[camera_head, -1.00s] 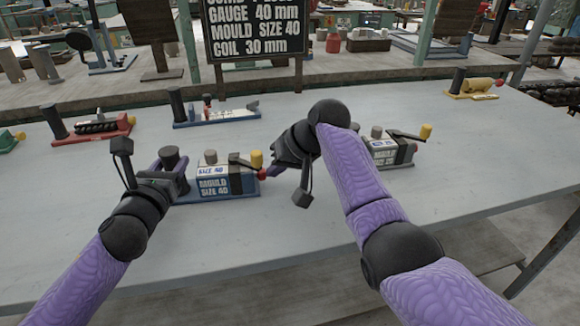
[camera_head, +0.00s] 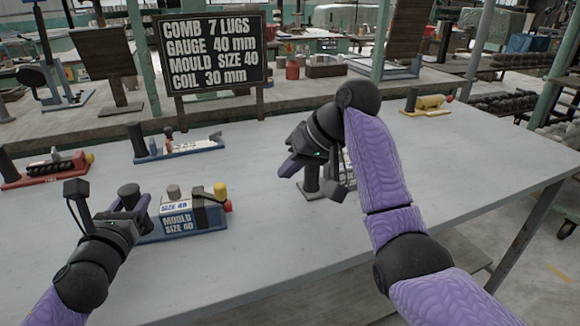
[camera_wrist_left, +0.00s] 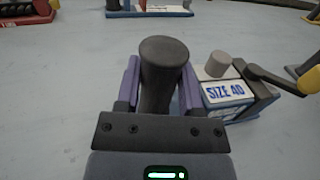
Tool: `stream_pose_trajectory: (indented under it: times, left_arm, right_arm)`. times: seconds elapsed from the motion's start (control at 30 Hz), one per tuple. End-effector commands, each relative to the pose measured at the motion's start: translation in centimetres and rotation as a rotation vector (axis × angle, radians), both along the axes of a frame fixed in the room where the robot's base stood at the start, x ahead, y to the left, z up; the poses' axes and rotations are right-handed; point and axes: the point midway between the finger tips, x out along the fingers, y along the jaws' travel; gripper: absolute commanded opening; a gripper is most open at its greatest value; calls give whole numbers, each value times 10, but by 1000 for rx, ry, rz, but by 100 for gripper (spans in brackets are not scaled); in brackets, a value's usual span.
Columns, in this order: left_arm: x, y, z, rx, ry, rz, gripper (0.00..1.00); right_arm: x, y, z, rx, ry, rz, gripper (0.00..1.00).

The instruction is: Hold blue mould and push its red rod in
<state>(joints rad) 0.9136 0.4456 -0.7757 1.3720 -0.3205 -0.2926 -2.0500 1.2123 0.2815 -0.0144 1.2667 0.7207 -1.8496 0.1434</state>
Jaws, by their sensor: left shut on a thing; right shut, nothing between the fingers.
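The blue mould (camera_head: 188,222), labelled "MOULD SIZE 40", stands on a blue base left of centre on the table. Its red rod end (camera_head: 228,206) shows at the block's right side, below a yellow knob (camera_head: 220,189). My left gripper (camera_head: 132,207) is shut around the mould's dark upright post (camera_head: 129,190). In the left wrist view the purple fingers (camera_wrist_left: 160,85) lie on both sides of the post (camera_wrist_left: 164,50), and the "SIZE 40" block (camera_wrist_left: 235,93) is to the right. My right gripper (camera_head: 288,166) is shut and empty, up and right of the red end, apart from it.
Another mould, with a dark post (camera_head: 311,178), is mostly hidden behind my right gripper. Red (camera_head: 45,170), blue-based (camera_head: 180,147) and yellow (camera_head: 428,104) devices stand farther back. A lettered board (camera_head: 212,52) stands behind. The table's right part is clear.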

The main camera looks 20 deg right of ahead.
Motion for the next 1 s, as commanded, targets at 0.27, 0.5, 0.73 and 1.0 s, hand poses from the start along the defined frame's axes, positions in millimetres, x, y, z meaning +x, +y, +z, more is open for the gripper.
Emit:
stream_pose_trajectory:
  times: [0.27, 0.5, 0.73, 1.0]
  left_arm:
    - [-1, -1, -4, 0, 7, -2, 0]
    - [-1, -1, -3, 0, 6, -2, 74]
    - [0, -1, -2, 0, 3, -1, 90]
    - [-26, 8, -2, 3, 2, -2, 90]
  right_arm:
    - [-1, -1, 1, 0, 0, 0, 0]
    - [-1, -1, 1, 0, 0, 0, 0]
    - [-1, -1, 1, 1, 0, 0, 0]
    - [-1, -1, 1, 0, 0, 0, 0]
